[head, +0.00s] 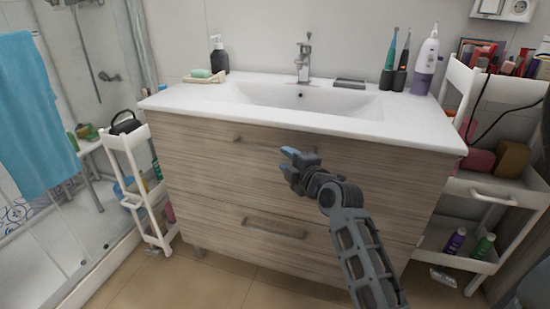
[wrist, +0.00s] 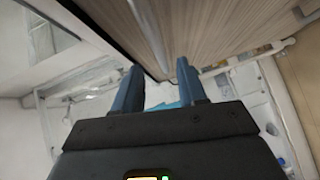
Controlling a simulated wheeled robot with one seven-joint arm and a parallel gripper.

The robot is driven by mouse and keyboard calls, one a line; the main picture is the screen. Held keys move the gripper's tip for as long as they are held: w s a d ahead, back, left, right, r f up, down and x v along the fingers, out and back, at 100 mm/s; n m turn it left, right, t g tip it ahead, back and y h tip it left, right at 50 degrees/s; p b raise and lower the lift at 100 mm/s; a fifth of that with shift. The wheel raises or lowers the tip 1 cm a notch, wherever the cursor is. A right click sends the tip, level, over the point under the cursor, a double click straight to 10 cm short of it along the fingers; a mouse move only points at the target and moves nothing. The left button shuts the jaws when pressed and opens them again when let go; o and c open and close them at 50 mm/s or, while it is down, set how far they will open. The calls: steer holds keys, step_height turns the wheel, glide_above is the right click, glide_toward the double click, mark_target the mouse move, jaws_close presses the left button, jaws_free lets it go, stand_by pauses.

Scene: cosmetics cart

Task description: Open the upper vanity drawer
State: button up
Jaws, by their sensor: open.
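The upper vanity drawer (head: 200,150) is a wood-grain front below the white sink top, and it looks closed. Its slim bar handle (head: 258,145) runs across the upper middle of the front. My gripper (head: 288,153) is at the right end of this handle, with its blue fingers pointing left. In the wrist view my gripper (wrist: 160,85) is open, with its two blue fingers apart. A pale bar (wrist: 150,35), seemingly the handle, runs down toward the gap between the fingers. I cannot tell whether they touch it.
The lower drawer (head: 215,215), with its own handle (head: 274,228), is below and looks closed. White carts stand at the left (head: 135,165) and right (head: 490,185) of the vanity. Tiled floor (head: 215,285) in front is clear.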

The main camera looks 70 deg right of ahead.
mark_target(277, 152)
steer(key=shift+p+x, duration=0.35)
steer(key=shift+x, duration=3.6)
steer(key=shift+s, duration=0.1)
jaws_close()
